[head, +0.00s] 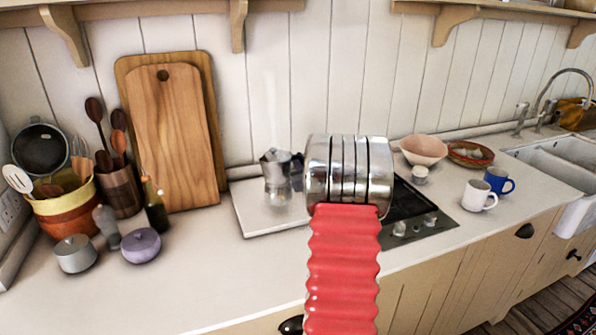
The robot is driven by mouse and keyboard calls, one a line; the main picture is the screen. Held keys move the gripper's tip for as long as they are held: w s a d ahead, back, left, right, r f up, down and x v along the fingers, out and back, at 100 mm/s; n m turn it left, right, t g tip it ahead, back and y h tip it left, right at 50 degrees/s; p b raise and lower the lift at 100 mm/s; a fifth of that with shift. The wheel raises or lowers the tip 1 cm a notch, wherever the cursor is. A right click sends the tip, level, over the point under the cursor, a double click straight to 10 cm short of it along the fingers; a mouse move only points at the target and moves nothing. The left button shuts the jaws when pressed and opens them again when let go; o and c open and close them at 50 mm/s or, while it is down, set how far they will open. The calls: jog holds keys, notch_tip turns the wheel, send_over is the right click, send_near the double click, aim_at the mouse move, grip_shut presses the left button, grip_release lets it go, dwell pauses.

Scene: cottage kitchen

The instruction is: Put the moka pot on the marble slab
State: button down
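The silver moka pot (277,180) stands upright, as it appears, over the white marble slab (248,212), left of the hob. Its spout points left, and its right side with the handle is close to my arm's metal end. I cannot tell whether its base touches the slab. The slab lies on the counter against the back wall, and its right part is hidden behind my arm. My red ribbed arm reaches up from the bottom edge to a shiny metal wrist. My gripper's fingers are hidden behind this wrist, so their state and any contact with the pot do not show.
A dark hob (408,212) lies right of my arm, partly covered by it. Wooden boards (172,140), a dark bottle (155,205) and lidded pots (141,246) stand left. A pink bowl (424,150) and mugs (479,196) stand right. The front left counter is clear.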

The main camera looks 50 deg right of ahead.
jog(key=shift+r, duration=0.1)
jog(key=shift+f, duration=1.85)
jog(key=c, duration=1.8)
grip_release()
jog(key=shift+f, duration=0.15)
jog(key=v, duration=1.2)
